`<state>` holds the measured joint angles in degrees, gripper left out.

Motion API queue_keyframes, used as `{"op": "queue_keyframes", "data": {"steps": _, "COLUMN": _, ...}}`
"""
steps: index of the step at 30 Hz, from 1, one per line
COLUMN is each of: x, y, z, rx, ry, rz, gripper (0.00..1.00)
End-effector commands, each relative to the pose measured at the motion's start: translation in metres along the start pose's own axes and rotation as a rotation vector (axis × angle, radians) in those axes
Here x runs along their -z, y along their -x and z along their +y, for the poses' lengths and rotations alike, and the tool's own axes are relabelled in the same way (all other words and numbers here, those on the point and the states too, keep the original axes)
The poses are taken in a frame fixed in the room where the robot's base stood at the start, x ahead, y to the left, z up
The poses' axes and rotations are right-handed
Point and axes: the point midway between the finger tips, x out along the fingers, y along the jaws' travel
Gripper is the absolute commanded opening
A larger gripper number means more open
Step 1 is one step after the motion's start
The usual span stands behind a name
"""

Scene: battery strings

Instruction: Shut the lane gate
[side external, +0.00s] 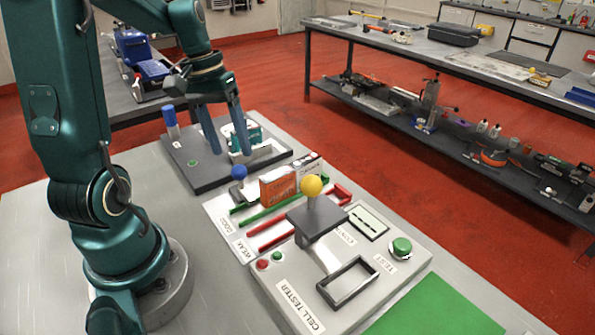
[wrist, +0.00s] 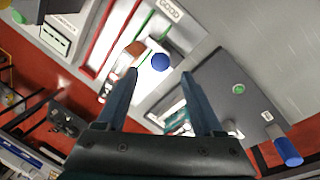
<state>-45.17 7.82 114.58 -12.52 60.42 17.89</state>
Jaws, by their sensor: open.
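My gripper (side external: 231,153) is open and empty, fingers pointing down over the dark plate's near side, behind the knob. In the wrist view the knob appears between my fingertips (wrist: 157,74), but I see no contact.
The dark plate (side external: 205,187) bears a blue post (side external: 170,117) and a teal-and-white fixture (side external: 250,138). An orange-and-white box (side external: 279,186) stands by the lanes. The cell tester (side external: 300,291) has a yellow knob (side external: 312,185) and a green button (side external: 402,245). A green mat (side external: 435,308) lies in front.

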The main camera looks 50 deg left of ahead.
Motion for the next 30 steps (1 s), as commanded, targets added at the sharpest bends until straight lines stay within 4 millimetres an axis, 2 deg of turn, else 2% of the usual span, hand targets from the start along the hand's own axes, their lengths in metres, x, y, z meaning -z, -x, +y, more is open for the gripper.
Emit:
{"op": "queue_keyframes", "data": {"steps": 9, "x": 0.000, "y": 0.001, "z": 0.000, "rx": 0.001, "ry": 0.008, "rz": 0.000, "gripper": 0.69}}
{"op": "queue_keyframes", "data": {"steps": 13, "x": 0.001, "y": 0.000, "z": -0.001, "rx": 0.005, "ry": 0.110, "rz": 0.008, "gripper": 0.69}}
{"op": "queue_keyframes", "data": {"steps": 24, "x": -0.003, "y": -0.005, "z": -0.004, "rx": 0.034, "ry": 0.886, "rz": 0.129, "gripper": 0.69}}
{"op": "queue_keyframes", "data": {"steps": 30, "x": -0.009, "y": -0.004, "z": 0.001, "rx": 0.012, "ry": 1.152, "rz": 0.200, "gripper": 0.69}}
